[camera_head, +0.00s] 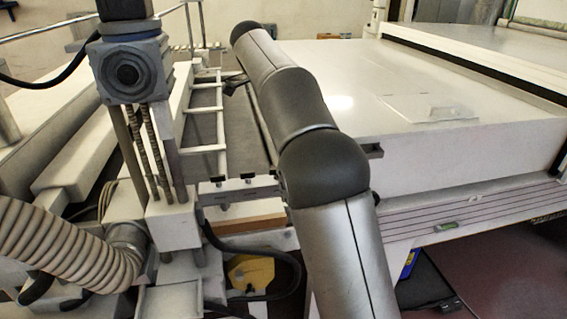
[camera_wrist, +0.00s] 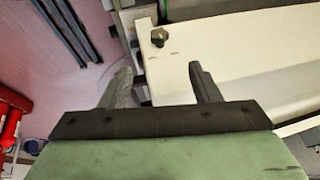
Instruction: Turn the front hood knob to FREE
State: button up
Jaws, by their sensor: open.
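A small black lobed knob (camera_wrist: 159,36) sits on a white panel (camera_wrist: 235,50) in the wrist view. Small dark marks lie on the panel near it, too small to read, so I cannot tell which setting the knob is at. My gripper (camera_wrist: 160,68) is open and empty. The knob is beyond the fingertips, roughly in line with the gap between them, and apart from them. In the head view my arm crosses the middle, and I cannot make out the knob there.
In the head view a large white hood (camera_head: 450,90) fills the right. A machine column (camera_head: 130,75) and a ribbed hose (camera_head: 60,250) stand at the left. In the wrist view red cylinders (camera_wrist: 10,130) are at the left edge, beside open pinkish floor (camera_wrist: 60,95).

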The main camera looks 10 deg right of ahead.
jog(key=x, duration=1.7)
jog(key=shift+d+r, duration=0.1)
jog(key=c, duration=1)
